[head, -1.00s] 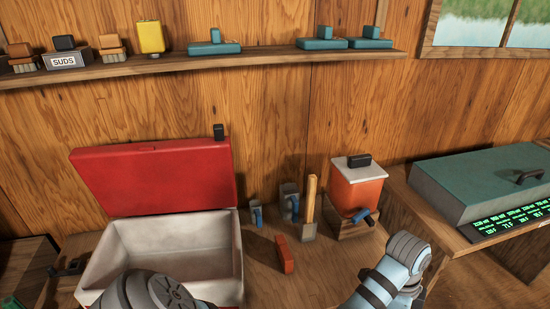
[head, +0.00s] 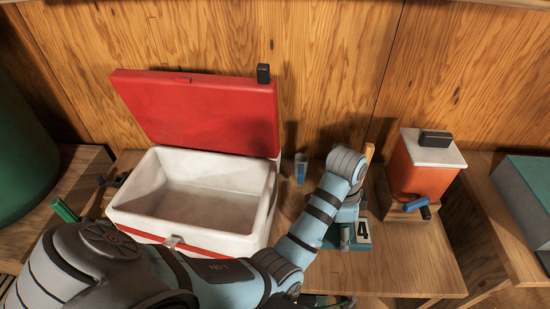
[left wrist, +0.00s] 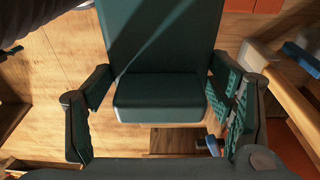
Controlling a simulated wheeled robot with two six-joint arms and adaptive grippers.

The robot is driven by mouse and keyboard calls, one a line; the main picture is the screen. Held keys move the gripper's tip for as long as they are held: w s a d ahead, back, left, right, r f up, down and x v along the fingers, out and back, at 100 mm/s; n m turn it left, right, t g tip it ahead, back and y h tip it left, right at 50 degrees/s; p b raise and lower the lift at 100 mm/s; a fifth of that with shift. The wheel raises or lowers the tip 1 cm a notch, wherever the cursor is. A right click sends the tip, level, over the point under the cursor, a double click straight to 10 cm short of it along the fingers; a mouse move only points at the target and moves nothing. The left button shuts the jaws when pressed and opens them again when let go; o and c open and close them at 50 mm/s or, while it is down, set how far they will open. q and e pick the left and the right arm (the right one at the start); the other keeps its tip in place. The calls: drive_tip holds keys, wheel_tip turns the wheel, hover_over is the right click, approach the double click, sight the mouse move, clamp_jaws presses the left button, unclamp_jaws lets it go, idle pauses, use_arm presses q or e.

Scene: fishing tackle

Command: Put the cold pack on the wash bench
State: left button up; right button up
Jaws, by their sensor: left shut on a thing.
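A dark teal slab with a raised block and a white edge (left wrist: 160,97), which looks like the cold pack, is between the fingers of my left gripper (left wrist: 160,108) in the left wrist view. In the head view the teal slab (head: 331,239) and a white "4" label (head: 363,231) show below my left wrist, over the wooden bench top (head: 390,268). The arm hides part of the slab. I cannot tell whether it touches the wood. My right gripper is not in view.
An open, empty white cooler (head: 200,190) with a raised red lid (head: 200,112) stands to the left. An orange jug (head: 425,170) with a white lid and blue tap stands to the right. A small blue-and-grey item (head: 301,168) is behind the arm. The front right bench top is clear.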

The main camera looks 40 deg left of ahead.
use_arm(q)
drive_tip(key=shift+s+f, duration=0.1)
drive_tip(key=shift+s, duration=0.35)
wheel_tip(320, 180, down, 2)
drive_tip(key=shift+s+f+b, duration=0.1)
drive_tip(key=shift+s+b, duration=0.05)
drive_tip(key=shift+b, duration=0.5)
wheel_tip(320, 180, down, 17)
drive_tip(key=b, duration=0.4)
drive_tip(key=shift+w, duration=0.25)
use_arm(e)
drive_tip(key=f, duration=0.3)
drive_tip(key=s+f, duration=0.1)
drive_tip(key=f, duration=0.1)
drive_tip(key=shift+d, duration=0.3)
use_arm(q)
drive_tip(key=o, duration=1)
drive_tip(key=shift+f, duration=0.2)
drive_tip(key=o, duration=0.5)
drive_tip(key=shift+r, duration=0.1)
drive_tip(key=shift+c, duration=0.2)
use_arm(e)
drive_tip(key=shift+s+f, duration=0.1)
use_arm(q)
drive_tip(key=shift+r, duration=0.1)
